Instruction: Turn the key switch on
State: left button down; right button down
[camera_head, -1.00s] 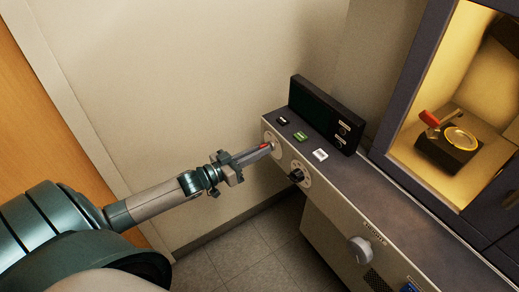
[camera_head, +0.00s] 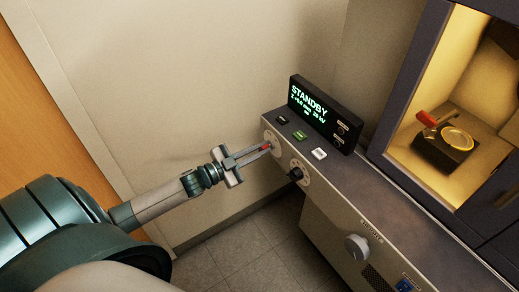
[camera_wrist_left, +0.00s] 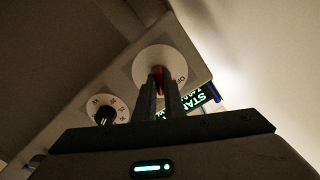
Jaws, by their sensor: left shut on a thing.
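The key switch (camera_head: 271,140) sits on the left end of the console's front panel, on a round pale plate. Its red key (camera_head: 265,147) shows between the fingertips of my left gripper (camera_head: 263,149), which is shut on it. In the left wrist view the red key (camera_wrist_left: 159,80) stands between the two dark fingers, in front of the round plate (camera_wrist_left: 172,61) with an "OFF" mark beside it. The display (camera_head: 318,112) on the console is lit and reads "STANDBY". My right gripper is not in view.
A black rotary knob (camera_head: 296,174) sits just right of the key switch. Small buttons, one of them green (camera_head: 299,135), line the console top. A large round knob (camera_head: 357,247) is lower right. A lit chamber (camera_head: 450,120) holds a small stage. A wall stands behind.

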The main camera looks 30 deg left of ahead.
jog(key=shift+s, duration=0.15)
pick_arm(q)
jog(key=c, duration=1.8)
grip_release()
jog(key=shift+c, duration=0.2)
jog(key=shift+s, duration=0.15)
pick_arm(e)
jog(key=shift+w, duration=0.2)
